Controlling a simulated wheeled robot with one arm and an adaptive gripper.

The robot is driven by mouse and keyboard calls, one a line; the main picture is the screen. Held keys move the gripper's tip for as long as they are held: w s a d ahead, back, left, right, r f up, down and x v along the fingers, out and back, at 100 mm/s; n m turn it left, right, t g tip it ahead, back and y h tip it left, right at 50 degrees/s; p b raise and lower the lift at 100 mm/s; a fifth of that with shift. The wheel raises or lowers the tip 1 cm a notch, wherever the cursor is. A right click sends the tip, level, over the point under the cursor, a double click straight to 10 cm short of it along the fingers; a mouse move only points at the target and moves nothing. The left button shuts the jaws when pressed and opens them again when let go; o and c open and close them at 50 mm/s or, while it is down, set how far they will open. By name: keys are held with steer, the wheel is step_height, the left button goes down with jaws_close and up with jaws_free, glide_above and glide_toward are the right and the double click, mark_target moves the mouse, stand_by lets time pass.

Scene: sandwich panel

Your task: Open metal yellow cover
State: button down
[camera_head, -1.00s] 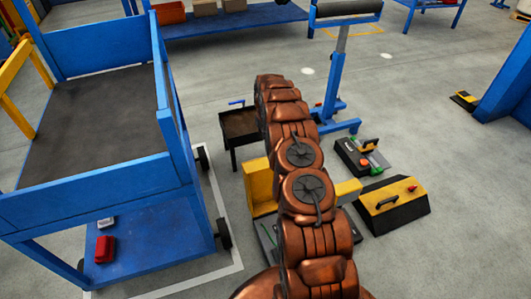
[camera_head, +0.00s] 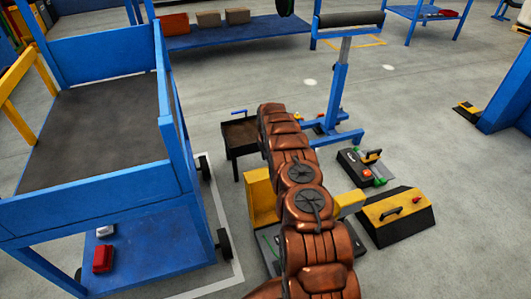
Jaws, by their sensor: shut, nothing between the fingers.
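A black box with a yellow sloped cover (camera_head: 392,207) and a dark handle stands on the floor right of my copper-coloured arm. Behind it is a smaller black control box (camera_head: 354,168) with red and green buttons and a small yellow flap (camera_head: 373,156) at its right end. A yellow block (camera_head: 261,198) shows left of my arm, and another yellow piece (camera_head: 349,201) shows to its right. My arm hides whatever lies between them. My arm reaches forward through the middle, and my gripper cannot be seen beyond its far end.
A blue cart (camera_head: 95,185) with a dark top fills the left. A small dark tray stand (camera_head: 239,133) is just left of my arm. A blue roller stand (camera_head: 335,95) rises behind it. A blue post (camera_head: 508,95) is at right. The floor at lower right is clear.

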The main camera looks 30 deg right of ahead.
steer(key=shift+f, duration=0.95)
steer(key=shift+s, duration=0.1)
steer(key=s, duration=0.2)
steer(key=s+a+b, duration=0.1)
steer(key=shift+r, duration=0.3)
steer(key=shift+s+r, duration=0.1)
steer(key=shift+s, duration=0.1)
steer(key=shift+s+a+r+t+p, duration=0.2)
steer(key=shift+s+r+t+p, duration=0.1)
steer(key=shift+s+r+p, duration=0.25)
steer(key=shift+s+a+r+t+p, duration=0.15)
steer(key=shift+s+r+t+p, duration=0.2)
steer(key=shift+s+p, duration=0.35)
steer(key=shift+s+a+r, duration=0.15)
steer(key=shift+s+r, duration=0.15)
steer(key=shift+s, duration=0.35)
steer(key=shift+s+a+r, duration=0.15)
steer(key=shift+s+r, duration=0.1)
steer(key=shift+s, duration=0.4)
steer(key=shift+r, duration=0.15)
